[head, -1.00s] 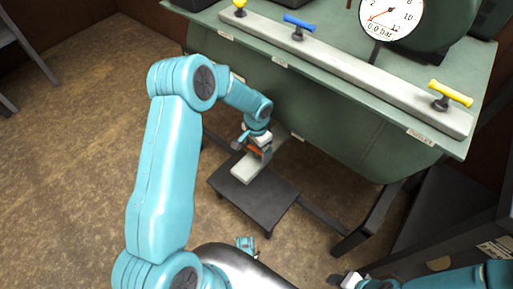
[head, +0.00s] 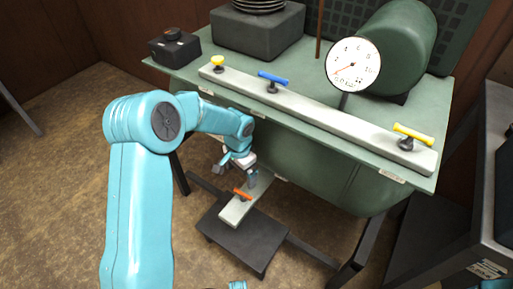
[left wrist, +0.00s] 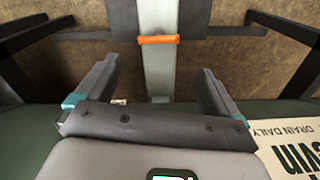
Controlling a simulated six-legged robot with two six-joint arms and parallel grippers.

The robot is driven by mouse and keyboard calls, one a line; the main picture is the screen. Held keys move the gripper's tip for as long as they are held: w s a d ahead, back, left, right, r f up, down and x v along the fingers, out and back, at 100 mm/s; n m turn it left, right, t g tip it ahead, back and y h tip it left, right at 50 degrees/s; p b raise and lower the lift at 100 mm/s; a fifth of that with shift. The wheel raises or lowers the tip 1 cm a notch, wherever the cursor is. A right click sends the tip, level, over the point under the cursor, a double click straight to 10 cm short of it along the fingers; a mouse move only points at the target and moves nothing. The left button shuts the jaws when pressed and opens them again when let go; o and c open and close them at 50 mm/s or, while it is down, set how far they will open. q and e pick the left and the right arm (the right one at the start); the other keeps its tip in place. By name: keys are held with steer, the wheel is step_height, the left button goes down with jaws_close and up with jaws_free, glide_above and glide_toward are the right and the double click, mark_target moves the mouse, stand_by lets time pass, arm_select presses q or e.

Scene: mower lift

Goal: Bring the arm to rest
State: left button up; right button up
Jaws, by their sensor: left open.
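My left arm comes in from the left in the head view and reaches down in front of the green bench. My left gripper (head: 244,172) is open and empty, just above an orange handle (head: 242,194) on a pale bar (head: 234,211). In the left wrist view the orange handle (left wrist: 158,40) lies crosswise on the pale bar, beyond the two spread fingers (left wrist: 155,85) and apart from them.
The bar stands over a dark low plate (head: 245,240). Above, the green bench (head: 300,150) carries a rail with yellow and blue handles (head: 272,79), a gauge (head: 353,65) and a green tank (head: 395,50). A dark metal stand (head: 495,180) is at the right.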

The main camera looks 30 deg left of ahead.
arm_select(q)
steer(key=s+d+f+n+h, duration=0.1)
steer(key=s+d+f+h, duration=0.1)
steer(key=s+d+f, duration=0.3)
steer(key=s+d+f+h, duration=0.1)
steer(key=s+d+f, duration=0.1)
steer(key=d+f, duration=0.35)
steer(key=s+d+f+n+h, duration=0.1)
steer(key=s+d+f+n, duration=0.1)
steer(key=s+d, duration=0.35)
steer(key=s+d+f+n, duration=0.1)
steer(key=s+d+n, duration=0.15)
steer(key=s, duration=0.55)
step_height(320, 180, up, 22)
steer(key=p, duration=2.2)
steer(key=shift+s+d, duration=0.25)
steer(key=shift+s, duration=0.05)
steer(key=shift+r, duration=0.1)
steer(key=shift+a, duration=0.1)
